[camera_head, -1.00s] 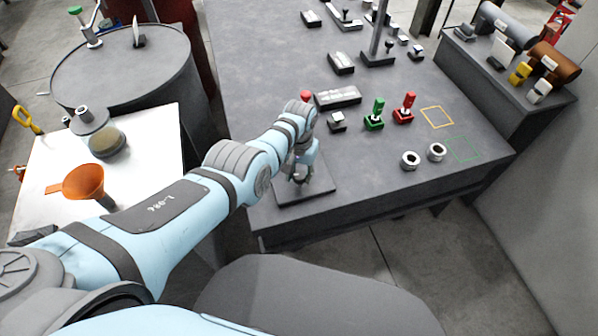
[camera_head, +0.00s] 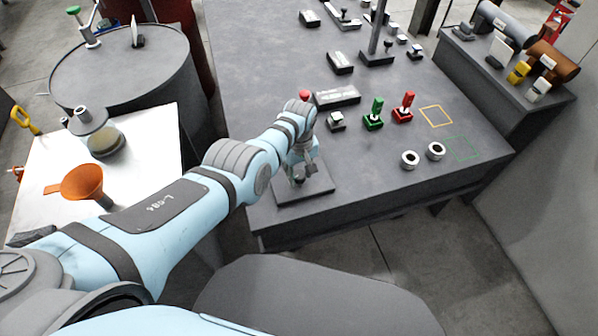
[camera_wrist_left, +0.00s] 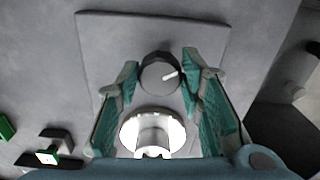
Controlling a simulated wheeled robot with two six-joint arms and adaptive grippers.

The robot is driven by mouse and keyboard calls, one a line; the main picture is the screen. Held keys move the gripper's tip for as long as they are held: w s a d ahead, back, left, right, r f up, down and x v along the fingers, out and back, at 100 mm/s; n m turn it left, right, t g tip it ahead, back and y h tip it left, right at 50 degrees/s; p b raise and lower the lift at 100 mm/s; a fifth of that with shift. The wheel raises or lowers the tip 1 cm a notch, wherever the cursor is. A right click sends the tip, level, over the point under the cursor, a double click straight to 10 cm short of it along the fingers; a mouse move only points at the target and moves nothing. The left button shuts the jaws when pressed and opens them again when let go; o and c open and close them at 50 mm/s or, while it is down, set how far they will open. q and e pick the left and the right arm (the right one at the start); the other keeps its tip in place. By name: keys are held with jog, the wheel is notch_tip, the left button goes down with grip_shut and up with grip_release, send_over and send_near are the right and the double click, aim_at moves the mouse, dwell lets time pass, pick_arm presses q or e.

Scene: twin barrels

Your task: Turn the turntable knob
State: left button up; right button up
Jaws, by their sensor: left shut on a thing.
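The turntable knob (camera_wrist_left: 157,75) is a dark round knob with a white line on its top. It stands on a square dark plate (camera_head: 320,188) near the table's front left corner; the plate also fills the middle of the left wrist view (camera_wrist_left: 110,30). My left gripper (camera_head: 303,175) points down over this plate. In the left wrist view its green-padded fingers (camera_wrist_left: 160,78) are on both sides of the knob, shut on it. In the head view the gripper mostly hides the knob. My right gripper is not in view.
A red button (camera_head: 305,95), a green handle (camera_head: 374,112), a red handle (camera_head: 404,106) and two pale rings (camera_head: 410,159) stand on the grey table (camera_head: 270,60). Left is a white bench (camera_head: 150,130) with an orange funnel (camera_head: 84,183). The table's front middle is clear.

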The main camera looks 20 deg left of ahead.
aim_at(299, 175)
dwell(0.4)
pick_arm(q)
jog(key=o, duration=1.2)
jog(key=shift+c, duration=0.2)
notch_tip(299, 175, up, 12)
